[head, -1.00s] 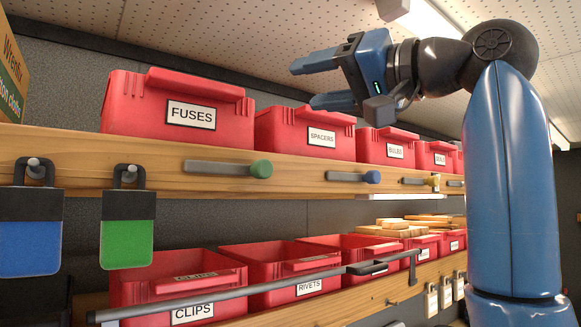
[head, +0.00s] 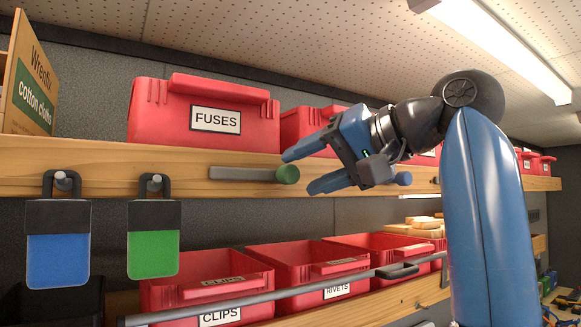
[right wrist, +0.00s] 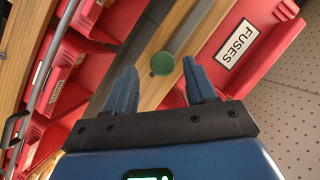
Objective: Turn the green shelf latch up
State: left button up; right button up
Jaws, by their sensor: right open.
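The green shelf latch is a grey bar with a round green knob (head: 287,174) at its right end. It lies level along the front edge of the upper wooden shelf, below the FUSES bin. My right gripper (head: 298,171) is open, with its blue fingers pointing left at the knob. In the right wrist view the green knob (right wrist: 163,63) shows beyond and between the two open fingertips (right wrist: 158,78), apparently with nothing held. My left gripper is not in view.
The red FUSES bin (head: 205,112) stands on the shelf above the latch. A blue latch knob (head: 403,179) is behind my right gripper. Blue (head: 58,245) and green (head: 153,240) tags hang at left. A grey rail (head: 290,291) runs before the lower bins.

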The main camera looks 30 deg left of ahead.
aim_at(293, 174)
jog(key=shift+s+p+x, duration=0.15)
jog(key=shift+p+x, duration=0.15)
jog(key=shift+x, duration=0.65)
jog(key=shift+s+p+x, duration=0.2)
jog(key=shift+p+x, duration=0.1)
jog(key=shift+x, duration=0.65)
jog(key=shift+w+a, duration=0.1)
jog(key=shift+a, duration=0.05)
jog(key=shift+w, duration=0.15)
grip_shut()
